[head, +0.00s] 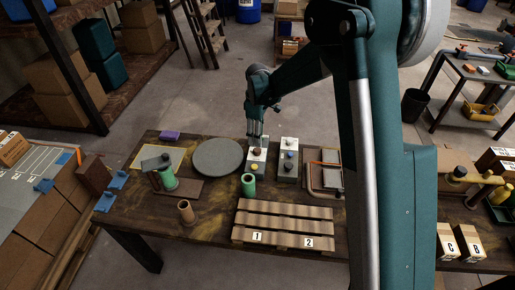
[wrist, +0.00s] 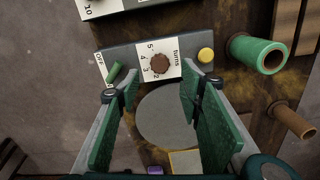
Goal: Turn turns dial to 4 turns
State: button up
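The turns dial (wrist: 160,63) is a round brown knob on a white panel with the word "turns" and printed numbers, 4 among them. I cannot tell which number it points to. It sits on a grey control box (wrist: 126,52) between a green switch (wrist: 116,72) beside the word OFF and a yellow button (wrist: 206,54). In the head view my gripper (head: 257,138) is above the box.
A second control box (head: 288,165) stands close on the right. A round grey plate (head: 218,157) lies to the left. A green cylinder (head: 248,187) and a slatted wooden pallet (head: 285,225) are in front.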

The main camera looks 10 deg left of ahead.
aim_at(258, 149)
jog(key=shift+f, duration=0.15)
jog(key=shift+f+b, duration=0.55)
jog(key=shift+f, duration=3.2)
jog(key=c, duration=0.9)
